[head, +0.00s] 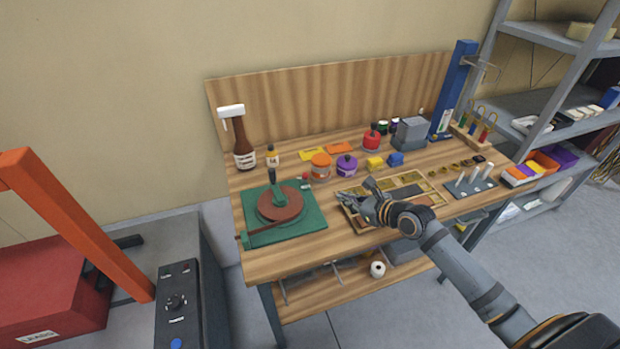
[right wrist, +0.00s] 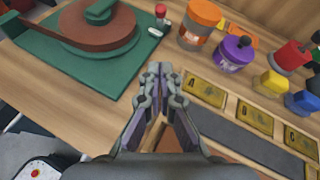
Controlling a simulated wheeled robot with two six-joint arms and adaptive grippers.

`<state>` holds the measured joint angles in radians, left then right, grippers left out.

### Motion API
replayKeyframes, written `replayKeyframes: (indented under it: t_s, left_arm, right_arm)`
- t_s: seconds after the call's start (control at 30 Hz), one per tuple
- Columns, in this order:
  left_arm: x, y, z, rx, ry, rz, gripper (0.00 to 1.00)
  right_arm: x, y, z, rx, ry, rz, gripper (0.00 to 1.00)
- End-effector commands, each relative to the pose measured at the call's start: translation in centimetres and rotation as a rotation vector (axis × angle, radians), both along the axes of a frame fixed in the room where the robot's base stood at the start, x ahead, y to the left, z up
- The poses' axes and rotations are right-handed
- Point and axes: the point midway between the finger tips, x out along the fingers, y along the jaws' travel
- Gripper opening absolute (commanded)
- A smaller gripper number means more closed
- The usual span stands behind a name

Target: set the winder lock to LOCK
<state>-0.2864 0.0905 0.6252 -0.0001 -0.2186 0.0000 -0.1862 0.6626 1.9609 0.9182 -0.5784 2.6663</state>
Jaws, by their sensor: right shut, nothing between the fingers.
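What looks like the winder is a brown round drum (head: 280,204) on a green base plate (head: 308,222), at the left of the workbench. A green post stands on the drum, and a bar runs along the plate's front left. Drum (right wrist: 92,22) and plate (right wrist: 95,68) also show in the right wrist view. I cannot make out a lock marking or its setting. My right gripper (head: 352,198) is shut and empty, over the left part of a compartmented tray, right of the plate and apart from it. Its closed fingertips (right wrist: 160,74) show in the wrist view. My left gripper is not in view.
A small red-topped piece (right wrist: 161,12) lies near the plate's right corner. Behind stand an orange jar (head: 320,166), a purple jar (head: 347,166) and a brown spray bottle (head: 244,158). The tray (head: 436,204) lies under my right arm. A strip of bare wood separates plate and tray.

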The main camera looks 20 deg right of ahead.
Motion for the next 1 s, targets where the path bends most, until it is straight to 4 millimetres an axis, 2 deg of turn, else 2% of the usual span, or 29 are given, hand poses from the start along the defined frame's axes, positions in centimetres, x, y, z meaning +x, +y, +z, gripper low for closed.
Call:
replayKeyframes:
  t_s: [0.03, 0.1, 0.2, 0.33, 0.5, 0.6, 0.7, 0.8, 1.0]
  left_arm:
    - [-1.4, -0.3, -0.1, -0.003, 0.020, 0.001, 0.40]
    - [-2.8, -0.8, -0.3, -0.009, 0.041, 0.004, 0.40]
    - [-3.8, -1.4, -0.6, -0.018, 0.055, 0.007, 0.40]
    - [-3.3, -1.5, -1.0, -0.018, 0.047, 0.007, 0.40]
    - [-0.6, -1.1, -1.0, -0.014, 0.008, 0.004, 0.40]
    - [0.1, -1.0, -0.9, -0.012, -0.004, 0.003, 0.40]
    - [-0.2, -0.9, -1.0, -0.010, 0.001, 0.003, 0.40]
    - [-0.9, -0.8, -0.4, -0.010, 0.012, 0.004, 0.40]
    - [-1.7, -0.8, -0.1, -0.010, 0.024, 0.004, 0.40]
  right_arm:
    - [0.0, 0.0, 0.0, 0.000, 0.000, 0.000, 0.00]
    - [0.0, 0.0, 0.0, 0.000, 0.000, 0.000, 0.00]
    - [0.4, 0.1, -0.3, 0.002, -0.002, -0.004, 0.00]
    - [2.0, 0.8, -1.0, 0.008, -0.003, -0.004, 0.00]
    - [5.1, 2.2, -2.5, 0.008, -0.001, -0.003, 0.00]
    - [6.9, 3.0, -3.4, 0.007, -0.001, -0.002, 0.00]
    - [8.6, 3.7, -4.2, 0.006, -0.001, -0.001, 0.00]
    - [10.0, 4.5, -3.3, 0.002, -0.002, 0.000, 0.00]
    - [11.4, 5.3, -2.9, 0.000, 0.000, 0.000, 0.00]
